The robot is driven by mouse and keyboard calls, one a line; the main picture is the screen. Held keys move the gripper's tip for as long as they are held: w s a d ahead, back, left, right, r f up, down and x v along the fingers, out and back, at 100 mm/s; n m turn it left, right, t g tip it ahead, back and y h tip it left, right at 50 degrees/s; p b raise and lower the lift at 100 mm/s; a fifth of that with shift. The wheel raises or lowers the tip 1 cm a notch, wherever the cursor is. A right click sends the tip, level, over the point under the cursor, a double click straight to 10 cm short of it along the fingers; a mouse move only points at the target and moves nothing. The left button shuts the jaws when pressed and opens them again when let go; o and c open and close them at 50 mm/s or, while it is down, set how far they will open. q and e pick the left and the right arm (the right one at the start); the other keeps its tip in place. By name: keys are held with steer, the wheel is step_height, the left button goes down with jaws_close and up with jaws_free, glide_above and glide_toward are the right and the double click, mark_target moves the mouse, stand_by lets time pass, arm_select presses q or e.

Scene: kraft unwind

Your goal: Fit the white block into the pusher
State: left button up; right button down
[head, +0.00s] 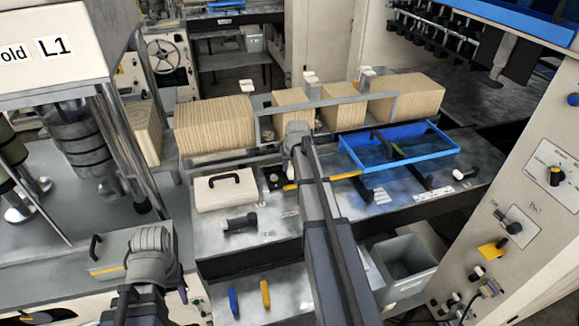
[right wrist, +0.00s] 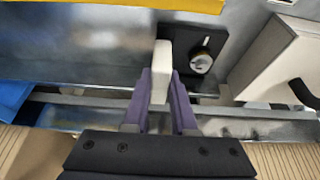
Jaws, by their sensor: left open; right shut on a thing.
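The white block (right wrist: 162,52) is a narrow upright piece between the two purple fingers of my right gripper (right wrist: 162,76) in the right wrist view. The fingers are shut on its sides. Its far end stands out past the fingertips, over a grey metal ledge. In the head view my right arm hides the block and its fingertips. I cannot tell for sure which part is the pusher; a grey rail frame (head: 330,104) runs along the stacks. My left gripper (head: 178,280) is open and empty at the lower left, away from the stacks.
Wooden-looking stacks (head: 215,125) stand behind the ledge. A blue tray (head: 431,160) lies to the right of my right arm. A cream box with a black handle (head: 225,195) and a black plate with a knob (right wrist: 202,62) are close by. A grey bin (head: 402,270) stands below.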

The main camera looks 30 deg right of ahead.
steer(key=shift+f+b, duration=0.6)
stand_by(1.1)
steer(key=c, duration=0.6)
jaws_free()
steer(key=shift+c, duration=0.2)
steer(key=shift+r, duration=0.15)
steer(key=p+v, duration=0.7)
steer(key=shift+s+r, duration=0.2)
steer(key=shift+r, duration=0.05)
